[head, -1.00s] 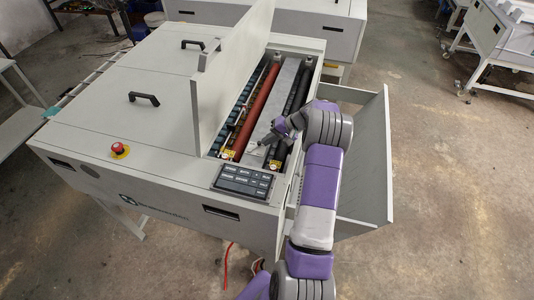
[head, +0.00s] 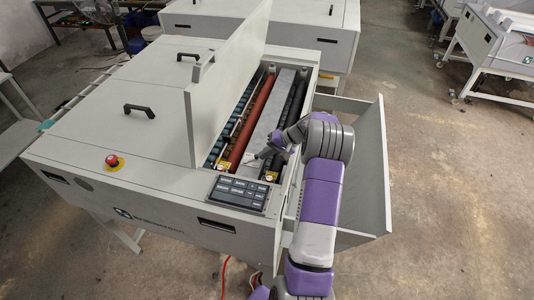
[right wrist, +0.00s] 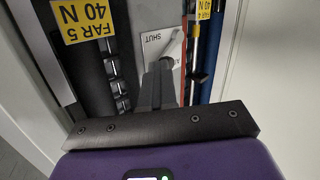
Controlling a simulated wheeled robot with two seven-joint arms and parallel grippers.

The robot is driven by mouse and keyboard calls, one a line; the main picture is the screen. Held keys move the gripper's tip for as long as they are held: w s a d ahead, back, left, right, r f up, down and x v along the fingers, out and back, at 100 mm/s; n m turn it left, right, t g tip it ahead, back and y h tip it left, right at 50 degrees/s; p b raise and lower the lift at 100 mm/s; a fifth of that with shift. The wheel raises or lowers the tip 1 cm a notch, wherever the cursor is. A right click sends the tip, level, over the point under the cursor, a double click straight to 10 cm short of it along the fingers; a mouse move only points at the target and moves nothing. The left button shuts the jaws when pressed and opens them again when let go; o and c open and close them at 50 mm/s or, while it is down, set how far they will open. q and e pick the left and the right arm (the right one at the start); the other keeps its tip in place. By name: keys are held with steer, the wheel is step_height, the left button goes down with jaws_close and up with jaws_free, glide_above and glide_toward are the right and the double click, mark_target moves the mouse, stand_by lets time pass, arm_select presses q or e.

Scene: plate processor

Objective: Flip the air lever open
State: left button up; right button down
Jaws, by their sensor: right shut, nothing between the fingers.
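The air lever (right wrist: 173,46) is a small pale metal handle in the right wrist view, on a white plate (right wrist: 153,38) lettered "SHUT". My right gripper (right wrist: 159,70) is shut and empty. Its fingertips are right beside the lever's near end and partly cover the plate; I cannot tell whether they touch it. In the head view my right gripper (head: 256,156) reaches into the open bay of the machine, at the near end of the rollers. The lever is too small to make out there. My left gripper is not in view.
The grey machine (head: 120,190) has its lid (head: 228,80) raised left of the bay. A red roller (head: 258,118) and dark rollers lie inside. A keypad (head: 237,193) sits in front and a red stop button (head: 112,160) at left. An open side panel (head: 370,165) stands beside my arm.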

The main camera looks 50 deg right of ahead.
steer(key=shift+s+d+f+b, duration=0.15)
steer(key=shift+s+b, duration=0.1)
steer(key=shift+s, duration=0.35)
steer(key=shift+s+d+r+b, duration=0.1)
steer(key=shift+s+d+b, duration=0.1)
steer(key=shift+s, duration=0.35)
steer(key=v, duration=0.3)
steer(key=s+a+v, duration=0.1)
steer(key=v, duration=0.6)
steer(key=shift+s+a+b, duration=0.2)
steer(key=shift+b, duration=0.1)
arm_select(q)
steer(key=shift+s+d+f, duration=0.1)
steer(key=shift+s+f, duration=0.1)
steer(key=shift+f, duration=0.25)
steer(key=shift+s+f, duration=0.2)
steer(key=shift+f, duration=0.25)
arm_select(e)
steer(key=shift+s+d+r, duration=0.15)
steer(key=shift+s+r, duration=0.1)
steer(key=shift+s, duration=0.05)
steer(key=shift+f, duration=0.1)
